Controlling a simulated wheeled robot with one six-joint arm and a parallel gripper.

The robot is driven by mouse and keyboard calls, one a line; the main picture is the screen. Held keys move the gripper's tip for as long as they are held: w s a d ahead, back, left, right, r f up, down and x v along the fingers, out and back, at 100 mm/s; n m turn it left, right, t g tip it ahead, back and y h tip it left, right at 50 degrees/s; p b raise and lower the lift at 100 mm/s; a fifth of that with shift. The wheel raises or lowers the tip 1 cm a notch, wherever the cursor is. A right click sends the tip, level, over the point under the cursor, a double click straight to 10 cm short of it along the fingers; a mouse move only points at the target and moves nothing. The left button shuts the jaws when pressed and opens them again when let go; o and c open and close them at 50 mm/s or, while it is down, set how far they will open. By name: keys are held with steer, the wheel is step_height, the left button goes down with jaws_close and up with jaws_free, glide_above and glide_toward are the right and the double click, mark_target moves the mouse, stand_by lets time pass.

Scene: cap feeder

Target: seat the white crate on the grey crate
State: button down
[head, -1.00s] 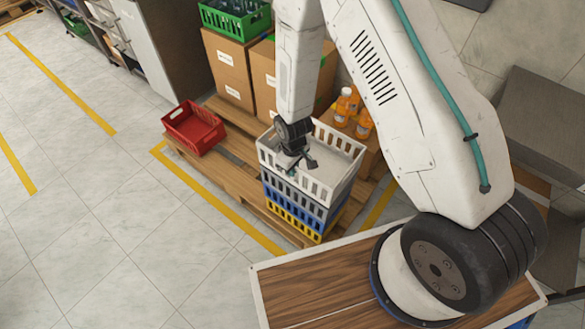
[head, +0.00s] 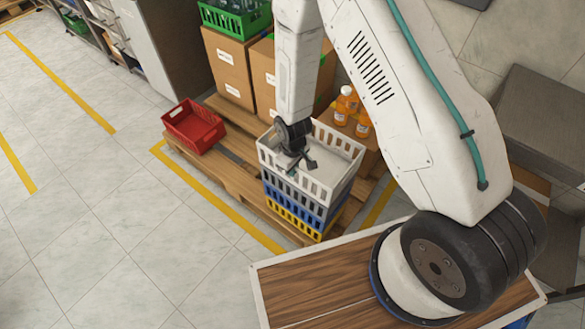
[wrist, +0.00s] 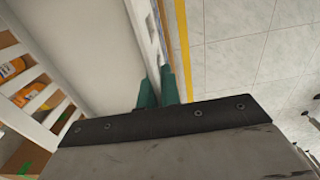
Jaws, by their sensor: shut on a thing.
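The white crate (head: 346,141) is upright at the top of the crate stack on the pallet. My gripper (head: 297,166) is shut on its near left wall, with the green fingers (wrist: 158,88) astride that wall in the wrist view. The white crate's pale inside (wrist: 85,45) looks empty there. The grey crate (head: 300,196) shows only as a narrow band right under the white crate, above the blue one. The white crate looks lined up with it, but I cannot tell whether a small gap is left between them.
A blue crate (head: 298,208) and a yellow crate (head: 291,222) form the lower stack on the wooden pallet (head: 232,183). A red crate (head: 194,127) lies to the left. Cardboard boxes (head: 229,70) and orange bottles (head: 345,103) stand behind. The floor at left is clear.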

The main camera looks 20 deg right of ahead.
steer(key=shift+f, duration=0.1)
steer(key=c, duration=1.5)
jaws_free()
step_height(320, 180, up, 8)
steer(key=shift+f, duration=0.1)
steer(key=s+d+r+m, duration=0.2)
steer(key=s+r, duration=0.6)
steer(key=r, duration=0.5)
steer(key=s+d+r+m+t, duration=0.1)
steer(key=s+d+r, duration=0.4)
steer(key=r, duration=0.9)
steer(key=s+d+r+m, duration=0.4)
steer(key=s+r, duration=0.7)
steer(key=r, duration=0.2)
steer(key=shift+r, duration=0.25)
